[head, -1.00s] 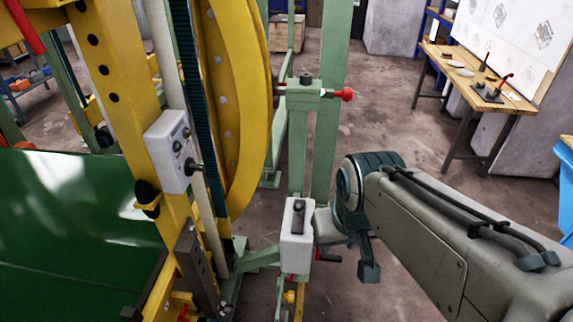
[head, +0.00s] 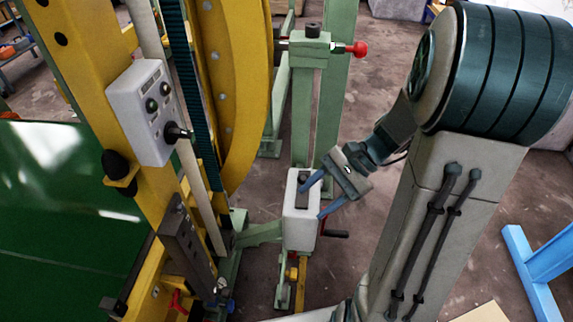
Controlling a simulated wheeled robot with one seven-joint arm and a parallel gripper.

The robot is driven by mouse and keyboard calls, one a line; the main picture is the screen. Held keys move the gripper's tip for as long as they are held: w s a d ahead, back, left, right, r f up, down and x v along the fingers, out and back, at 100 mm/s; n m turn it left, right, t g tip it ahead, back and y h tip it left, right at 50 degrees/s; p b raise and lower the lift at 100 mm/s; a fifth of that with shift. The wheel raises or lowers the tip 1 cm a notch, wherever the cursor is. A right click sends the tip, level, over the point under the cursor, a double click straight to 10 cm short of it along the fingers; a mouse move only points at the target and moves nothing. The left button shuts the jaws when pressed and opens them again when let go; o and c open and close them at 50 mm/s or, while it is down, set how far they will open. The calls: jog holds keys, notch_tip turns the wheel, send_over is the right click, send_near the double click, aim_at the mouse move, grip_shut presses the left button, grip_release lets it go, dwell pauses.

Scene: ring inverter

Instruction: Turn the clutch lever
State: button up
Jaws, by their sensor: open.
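A white box (head: 297,232) stands on the green frame at the centre. A dark lever (head: 303,196) on its face appears to be the clutch lever, though no label is readable. My gripper (head: 311,203) reaches in from the upper right, with its two blue fingers spread. One finger is at the lever's upper part and partly covers it; the other is by the box's right edge. I cannot tell whether either finger touches. A black crank handle (head: 335,234) with a red part juts out below, right of the box.
The yellow ring (head: 230,90) and a control box (head: 143,112) with a black knob stand to the left. A red-knobbed handle (head: 357,48) sits on the green post above. A blue stand (head: 540,275) is at the right.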

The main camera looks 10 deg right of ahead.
jog(key=w+d+f+m+t+y+b, duration=0.3)
jog(key=w+d+f+m+t+y, duration=0.1)
jog(key=w+d+f+m+y, duration=0.15)
jog(key=m+t+y+b, duration=0.1)
jog(key=m+t, duration=0.4)
jog(key=m, duration=0.1)
send_near(303, 184)
jog(key=x, duration=0.4)
jog(key=w+x, duration=0.1)
jog(key=x, duration=0.7)
jog(key=shift+w+d+f, duration=0.15)
jog(key=shift+w+d, duration=0.05)
jog(key=shift+w, duration=0.25)
